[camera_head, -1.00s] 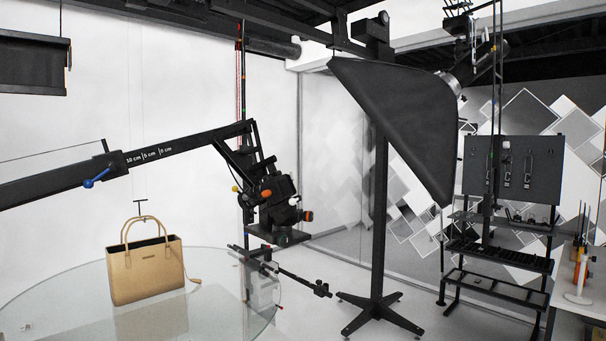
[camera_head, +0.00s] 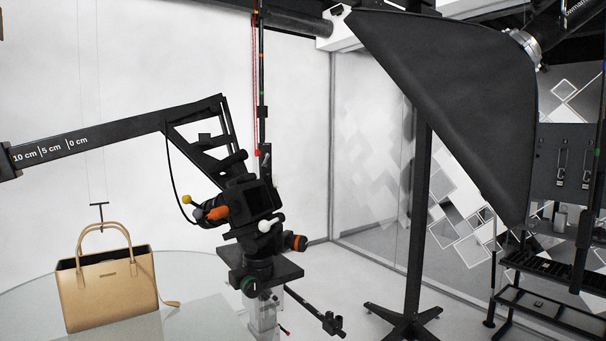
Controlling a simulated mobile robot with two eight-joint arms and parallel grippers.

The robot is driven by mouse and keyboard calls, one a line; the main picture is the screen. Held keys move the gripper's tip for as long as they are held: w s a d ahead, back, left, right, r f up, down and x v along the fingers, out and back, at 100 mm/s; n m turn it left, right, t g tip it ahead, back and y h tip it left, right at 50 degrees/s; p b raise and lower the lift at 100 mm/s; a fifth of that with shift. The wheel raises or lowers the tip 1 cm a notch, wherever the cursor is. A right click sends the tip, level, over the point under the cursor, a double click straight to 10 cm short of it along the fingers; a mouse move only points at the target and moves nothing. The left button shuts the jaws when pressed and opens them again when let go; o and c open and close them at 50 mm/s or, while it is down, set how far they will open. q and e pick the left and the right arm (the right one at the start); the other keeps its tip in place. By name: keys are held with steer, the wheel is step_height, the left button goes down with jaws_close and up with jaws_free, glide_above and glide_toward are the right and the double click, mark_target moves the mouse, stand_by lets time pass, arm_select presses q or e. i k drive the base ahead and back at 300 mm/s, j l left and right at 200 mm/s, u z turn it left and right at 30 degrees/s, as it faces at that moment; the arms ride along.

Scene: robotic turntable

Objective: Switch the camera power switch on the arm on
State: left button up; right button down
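A black arm (camera_head: 120,135) with centimetre marks reaches in from the left and bends down to a camera head assembly in the middle. The black camera (camera_head: 252,200) sits at its end, with orange, yellow, white and green knobs around it. A thin cable loops at its left side. The power switch is too small to make out. Neither of my grippers is in view.
A tan handbag (camera_head: 108,290) stands on the round glass turntable (camera_head: 205,270). A large black softbox (camera_head: 460,100) on a stand (camera_head: 416,230) is to the right of the camera. A black rack (camera_head: 555,315) stands at the far right.

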mark_target(275, 184)
steer(key=i+l+u, duration=0.1)
steer(key=i+l, duration=0.4)
steer(key=i, duration=0.15)
steer(key=i+l+u, duration=0.1)
steer(key=i+l, duration=0.45)
steer(key=i, duration=0.05)
